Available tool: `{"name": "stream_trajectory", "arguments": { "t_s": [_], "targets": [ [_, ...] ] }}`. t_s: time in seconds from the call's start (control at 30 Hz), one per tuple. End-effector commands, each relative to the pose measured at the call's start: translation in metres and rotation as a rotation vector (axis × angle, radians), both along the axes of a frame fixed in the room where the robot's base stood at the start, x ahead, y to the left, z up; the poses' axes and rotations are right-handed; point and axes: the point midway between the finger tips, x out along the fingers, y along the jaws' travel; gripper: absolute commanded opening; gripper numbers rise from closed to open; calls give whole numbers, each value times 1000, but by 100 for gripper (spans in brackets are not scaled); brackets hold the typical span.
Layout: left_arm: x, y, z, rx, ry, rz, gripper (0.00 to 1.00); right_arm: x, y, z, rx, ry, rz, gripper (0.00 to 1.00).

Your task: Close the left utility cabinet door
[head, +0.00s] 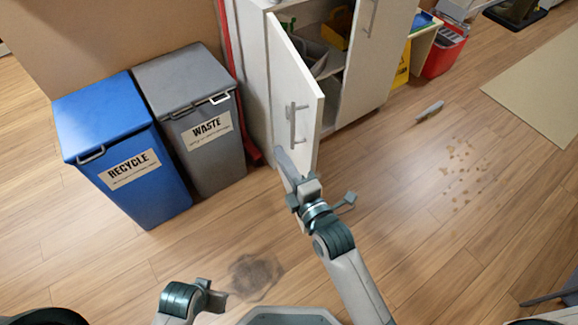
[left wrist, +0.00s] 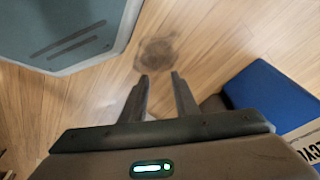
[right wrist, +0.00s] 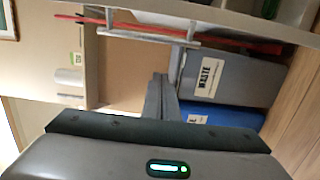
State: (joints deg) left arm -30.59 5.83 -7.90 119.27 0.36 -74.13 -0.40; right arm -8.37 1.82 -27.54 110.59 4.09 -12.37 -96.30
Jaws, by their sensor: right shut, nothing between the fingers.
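The left cabinet door (head: 296,88) is white and stands swung open, its free edge out toward me. A grey bar handle (head: 293,125) is on its face; the handle also shows at the top of the right wrist view (right wrist: 150,28). My right gripper (head: 281,158) is shut and empty, beside the door's lower part and below the handle. I cannot tell whether it touches the door. Its fingers also show in the right wrist view (right wrist: 160,92). My left gripper (left wrist: 160,82) is open and empty, low over the floor, away from the door.
The blue recycle bin (head: 120,150) and grey waste bin (head: 190,110) stand left of the cabinet. The right cabinet door (head: 372,60) has its own handle. A small grey object (head: 430,111) and brown spots (head: 462,165) lie on the floor at right. A dark stain (head: 256,275) is in front.

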Motion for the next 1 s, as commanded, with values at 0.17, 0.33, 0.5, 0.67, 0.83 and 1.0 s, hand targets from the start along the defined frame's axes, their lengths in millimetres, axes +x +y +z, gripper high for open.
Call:
{"name": "stream_trajectory", "arguments": {
  "t_s": [0.17,0.33,0.5,0.67,0.83,1.0],
  "targets": [
    [0,0,0,0,0,0,28,28,15,1,2,0,0,0],
    [1,0,4,-1,-4,0,28,45,16,-1,-4,0,-1,0],
    [2,0,0,-1,-8,-1,28,47,-5,0,-2,0,-1,0],
    [2,0,-7,-1,-3,0,28,49,-14,0,1,0,-1,0],
    [2,1,-9,1,1,-1,28,49,-17,0,1,0,-1,0],
    [4,0,-8,0,-3,-1,28,49,-17,0,1,0,-1,0]
  ]
}}
